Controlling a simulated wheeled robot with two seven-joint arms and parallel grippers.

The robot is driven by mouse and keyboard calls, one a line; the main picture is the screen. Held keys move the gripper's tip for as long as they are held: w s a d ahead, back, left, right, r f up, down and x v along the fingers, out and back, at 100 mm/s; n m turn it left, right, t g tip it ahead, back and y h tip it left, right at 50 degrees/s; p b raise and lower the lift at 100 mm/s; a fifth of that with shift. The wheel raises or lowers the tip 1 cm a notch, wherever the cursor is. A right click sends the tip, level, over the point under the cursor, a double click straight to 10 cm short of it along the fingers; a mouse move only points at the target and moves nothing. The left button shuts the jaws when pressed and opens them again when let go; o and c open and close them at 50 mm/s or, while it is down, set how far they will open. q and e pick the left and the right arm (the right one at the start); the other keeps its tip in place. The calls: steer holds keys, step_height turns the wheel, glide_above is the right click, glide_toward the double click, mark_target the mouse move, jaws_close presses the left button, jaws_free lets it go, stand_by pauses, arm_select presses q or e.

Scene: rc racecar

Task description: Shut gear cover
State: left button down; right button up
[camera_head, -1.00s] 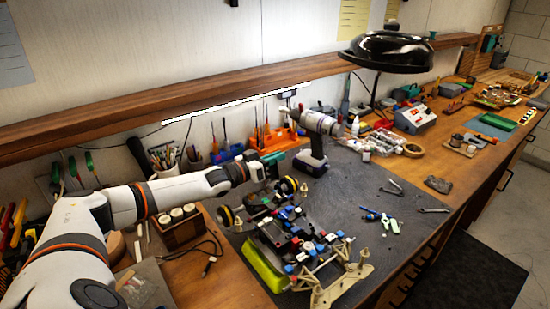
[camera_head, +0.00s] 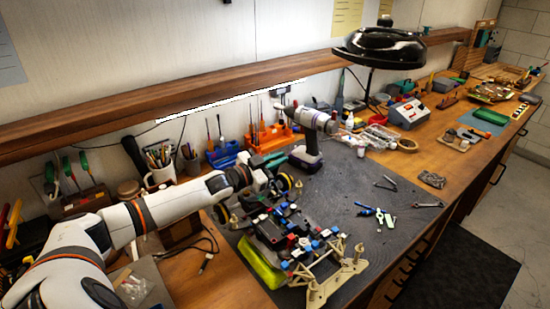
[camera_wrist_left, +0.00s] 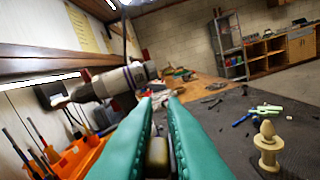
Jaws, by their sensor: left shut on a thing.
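The RC car (camera_head: 295,240) sits on the dark mat with its chassis open, showing red, blue and black parts. A yellow-rimmed wheel (camera_head: 283,182) is at its far end. My left gripper (camera_head: 268,183) is at this far end, close beside the wheel. In the left wrist view, the teal fingers of my left gripper (camera_wrist_left: 160,130) are closed around a small dark and brownish piece (camera_wrist_left: 157,157). I cannot tell whether this piece is the gear cover; I cannot pick the cover out elsewhere. My right gripper is not in view.
A power drill (camera_head: 310,135) stands just behind the gripper. An orange tool holder (camera_head: 268,138) is at the back. A tan stand (camera_head: 335,275) is at the car's near end. Small tools (camera_head: 375,213) lie to the right. The mat (camera_head: 350,185) is mostly clear there.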

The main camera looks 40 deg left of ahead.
arm_select(q)
steer(key=shift+d+m, duration=0.2)
steer(key=shift+m, duration=0.2)
steer(key=c, duration=1.5)
jaws_free()
steer(key=shift+f, duration=0.1)
steer(key=shift+s+a+f, duration=0.1)
steer(key=shift+s+a, duration=0.05)
steer(key=shift+s, duration=0.3)
steer(key=b+v, duration=0.1)
steer(key=v, duration=0.8)
steer(key=shift+s, duration=0.3)
steer(key=shift+v, duration=0.8)
